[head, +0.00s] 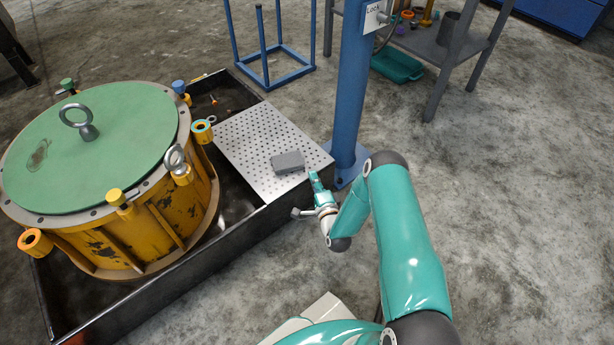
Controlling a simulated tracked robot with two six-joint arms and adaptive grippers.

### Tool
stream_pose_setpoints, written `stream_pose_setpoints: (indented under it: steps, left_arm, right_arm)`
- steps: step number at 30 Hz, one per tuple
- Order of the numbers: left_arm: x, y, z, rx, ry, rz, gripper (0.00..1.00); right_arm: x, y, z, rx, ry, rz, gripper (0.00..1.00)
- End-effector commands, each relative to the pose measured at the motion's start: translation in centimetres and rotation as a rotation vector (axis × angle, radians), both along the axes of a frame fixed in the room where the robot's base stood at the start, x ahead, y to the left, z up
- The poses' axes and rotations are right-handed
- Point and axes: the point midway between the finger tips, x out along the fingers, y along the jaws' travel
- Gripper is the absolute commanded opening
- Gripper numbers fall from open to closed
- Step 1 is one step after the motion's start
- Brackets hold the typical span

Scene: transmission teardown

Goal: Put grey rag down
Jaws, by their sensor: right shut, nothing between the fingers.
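The grey rag (288,162) looks like a small folded grey block. It lies flat on the perforated metal plate (252,135), near the plate's right edge. My right gripper (312,174) is just to the right of the rag, by the plate's right corner. Its fingers are shut and empty, and a small gap shows between them and the rag. My left gripper is not in the picture.
A yellow transmission housing with a green lid (120,150) and lifting eyes stands in a dark tray (150,308) at the left. A blue post (350,95) rises just behind the plate. A grey shelf (440,50) stands beyond. The concrete floor at right is clear.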

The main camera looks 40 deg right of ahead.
Motion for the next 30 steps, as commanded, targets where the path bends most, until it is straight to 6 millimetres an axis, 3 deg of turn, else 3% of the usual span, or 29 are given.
stream_pose_setpoints:
  steps: [6, 13, 18, 30]
  left_arm:
    - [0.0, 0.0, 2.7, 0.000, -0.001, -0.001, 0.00]
    - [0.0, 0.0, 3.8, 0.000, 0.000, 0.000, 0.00]
    - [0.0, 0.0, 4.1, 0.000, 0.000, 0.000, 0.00]
    - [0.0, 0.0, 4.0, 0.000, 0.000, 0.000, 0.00]
  right_arm:
    - [-4.6, 2.0, 0.3, 0.005, 0.004, 0.001, 0.00]
    - [-7.9, 3.6, 0.2, 0.003, 0.002, 0.007, 0.00]
    - [-8.8, 4.0, 0.1, 0.001, 0.000, 0.010, 0.00]
    - [-8.8, 4.1, 0.0, 0.000, 0.000, 0.011, 0.00]
